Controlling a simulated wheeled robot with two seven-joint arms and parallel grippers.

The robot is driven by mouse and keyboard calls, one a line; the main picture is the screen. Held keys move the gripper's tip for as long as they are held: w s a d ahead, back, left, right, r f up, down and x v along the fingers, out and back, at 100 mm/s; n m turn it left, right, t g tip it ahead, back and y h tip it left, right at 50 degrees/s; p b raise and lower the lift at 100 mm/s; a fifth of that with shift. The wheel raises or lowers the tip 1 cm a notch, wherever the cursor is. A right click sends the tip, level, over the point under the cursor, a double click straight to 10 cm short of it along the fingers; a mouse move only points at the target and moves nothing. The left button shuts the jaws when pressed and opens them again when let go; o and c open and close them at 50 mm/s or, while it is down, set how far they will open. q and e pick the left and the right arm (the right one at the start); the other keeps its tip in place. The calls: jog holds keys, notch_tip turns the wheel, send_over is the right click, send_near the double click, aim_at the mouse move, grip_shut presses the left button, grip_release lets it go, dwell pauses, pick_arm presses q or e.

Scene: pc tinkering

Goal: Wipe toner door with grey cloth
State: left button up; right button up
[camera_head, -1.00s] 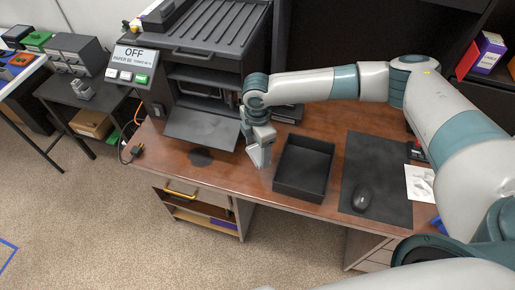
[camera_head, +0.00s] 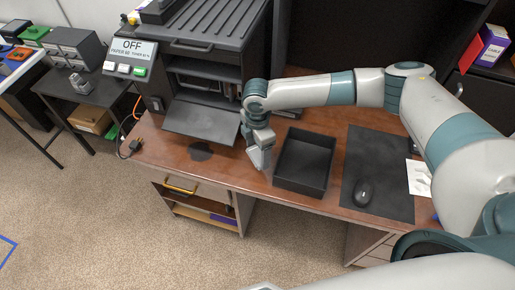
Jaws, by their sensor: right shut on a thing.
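The toner door (camera_head: 203,122) is a dark grey flap, folded down open at the front of the printer. My right gripper (camera_head: 260,158) is just right of the door, low over the desk, pointing down and apart from the door. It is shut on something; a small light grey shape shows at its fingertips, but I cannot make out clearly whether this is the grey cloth. A flat dark patch (camera_head: 201,151) lies on the desk in front of the door; I cannot tell whether it is a stain or a cloth. My left gripper is not in view.
A black open tray (camera_head: 304,184) stands on the wooden desk right of my gripper. Beyond it are a black mat (camera_head: 385,196) and a mouse (camera_head: 364,192). The printer's control panel (camera_head: 132,58) reads OFF. A loose plug (camera_head: 134,147) lies at the desk's left end.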

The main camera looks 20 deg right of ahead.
aim_at(258, 159)
jog(key=shift+f+b, duration=1)
jog(key=shift+f, duration=1.55)
jog(key=o, duration=1)
jog(key=shift+f, duration=0.1)
jog(key=shift+p, duration=0.45)
jog(key=c, duration=1.1)
jog(key=shift+c, duration=0.6)
notch_tip(258, 159, up, 8)
jog(key=p, duration=0.7)
jog(key=shift+p, duration=0.4)
